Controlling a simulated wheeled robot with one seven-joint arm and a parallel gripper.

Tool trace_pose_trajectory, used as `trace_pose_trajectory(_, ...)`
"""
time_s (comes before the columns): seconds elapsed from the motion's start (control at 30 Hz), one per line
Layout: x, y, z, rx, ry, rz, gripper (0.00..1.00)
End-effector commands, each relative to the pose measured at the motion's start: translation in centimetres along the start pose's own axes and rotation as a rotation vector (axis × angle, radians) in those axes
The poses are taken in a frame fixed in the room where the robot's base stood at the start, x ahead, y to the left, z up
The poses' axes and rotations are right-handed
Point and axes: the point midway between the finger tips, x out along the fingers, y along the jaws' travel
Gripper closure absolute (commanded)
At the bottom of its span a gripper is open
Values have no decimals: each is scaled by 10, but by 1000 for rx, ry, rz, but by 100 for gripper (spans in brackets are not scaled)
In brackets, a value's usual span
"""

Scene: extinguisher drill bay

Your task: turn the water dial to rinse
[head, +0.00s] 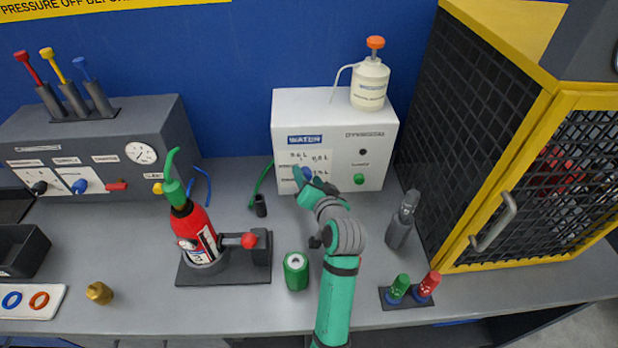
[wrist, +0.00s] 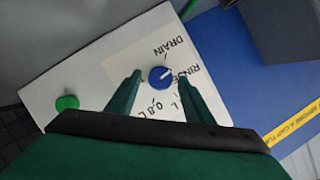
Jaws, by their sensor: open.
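The white water box (head: 285,110) stands against the back wall. Its blue water dial (wrist: 160,77) shows between my fingers in the wrist view, with DRAIN, RINSE and litre labels around it. The white mark on the dial points up and right in that view, toward the side with DRAIN and RINSE; I cannot tell exactly which label it meets. In the head view my gripper (head: 305,186) is at the box front and partly hides the dial and its labels. My gripper (wrist: 161,74) is open, with one finger on each side of the dial; contact is unclear.
A green knob (head: 359,179) sits on the same box front, right of the dial. A pump bottle (head: 369,84) stands on top. A red extinguisher (head: 196,232) in a stand is to the left, a yellow-framed mesh cabinet (head: 545,110) to the right. A green cylinder (head: 296,271) stands near my arm.

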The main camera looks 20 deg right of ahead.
Motion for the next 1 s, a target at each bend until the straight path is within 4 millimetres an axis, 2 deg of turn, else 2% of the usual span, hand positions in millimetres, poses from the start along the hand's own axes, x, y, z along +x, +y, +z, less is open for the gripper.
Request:
trace_pose_trajectory(0.17,-20,1,0,0,2,2,53)
trace_pose_trajectory(0.4,-65,1,0,0,3,2,53)
trace_pose_trajectory(0.6,-94,1,-1,1,3,1,53)
trace_pose_trajectory(0.8,-106,0,0,1,2,0,53)
trace_pose_trajectory(1.0,-107,0,0,0,1,0,53)
